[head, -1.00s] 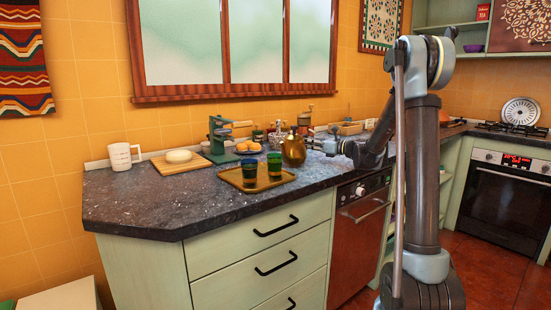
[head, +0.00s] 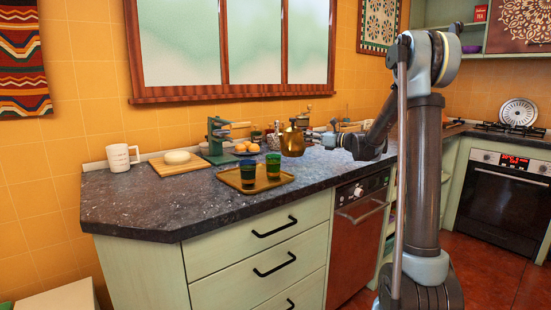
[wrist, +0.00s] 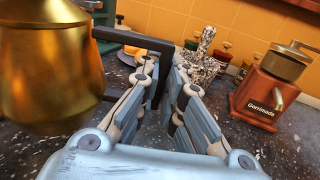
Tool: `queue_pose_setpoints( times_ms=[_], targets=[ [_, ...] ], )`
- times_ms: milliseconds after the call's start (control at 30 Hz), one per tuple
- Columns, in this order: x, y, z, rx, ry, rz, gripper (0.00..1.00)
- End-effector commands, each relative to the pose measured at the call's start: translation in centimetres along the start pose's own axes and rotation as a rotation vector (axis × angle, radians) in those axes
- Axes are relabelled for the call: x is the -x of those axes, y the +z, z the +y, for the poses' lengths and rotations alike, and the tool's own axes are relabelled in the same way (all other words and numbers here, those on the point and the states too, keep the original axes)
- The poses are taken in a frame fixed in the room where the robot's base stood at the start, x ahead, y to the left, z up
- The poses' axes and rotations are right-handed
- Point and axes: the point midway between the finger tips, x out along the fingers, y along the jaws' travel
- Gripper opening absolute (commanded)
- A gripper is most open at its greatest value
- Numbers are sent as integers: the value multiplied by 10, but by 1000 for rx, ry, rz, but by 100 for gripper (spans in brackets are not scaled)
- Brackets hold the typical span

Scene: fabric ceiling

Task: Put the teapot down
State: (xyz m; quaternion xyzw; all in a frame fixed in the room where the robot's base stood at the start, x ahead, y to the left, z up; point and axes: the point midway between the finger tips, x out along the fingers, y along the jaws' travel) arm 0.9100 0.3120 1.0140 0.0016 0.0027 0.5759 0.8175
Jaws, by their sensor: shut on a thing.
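The gold teapot (head: 292,143) is near the back of the dark counter (head: 150,205), behind and right of the tray. It appears upright and slightly above the counter. In the wrist view its rounded gold body (wrist: 45,75) fills the left side, with its bottom partly in view. My gripper (head: 314,141) comes from the right of the teapot. In the wrist view its fingers (wrist: 163,78) are closed around the black handle (wrist: 125,37), with the body to their left.
A cutting board (head: 163,168), white mug (head: 122,157), green juicer (head: 217,140) and plate of oranges (head: 247,147) stand beyond. A red grinder (wrist: 265,95) is right of my gripper. The front-left counter is clear.

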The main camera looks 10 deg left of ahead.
Motion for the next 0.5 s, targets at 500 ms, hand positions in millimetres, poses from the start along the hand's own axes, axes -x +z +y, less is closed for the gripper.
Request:
queue_pose_setpoints(
  times_ms=[500],
  targets=[
    [55,14,-73,-2,-325,-1,0]
  ],
)
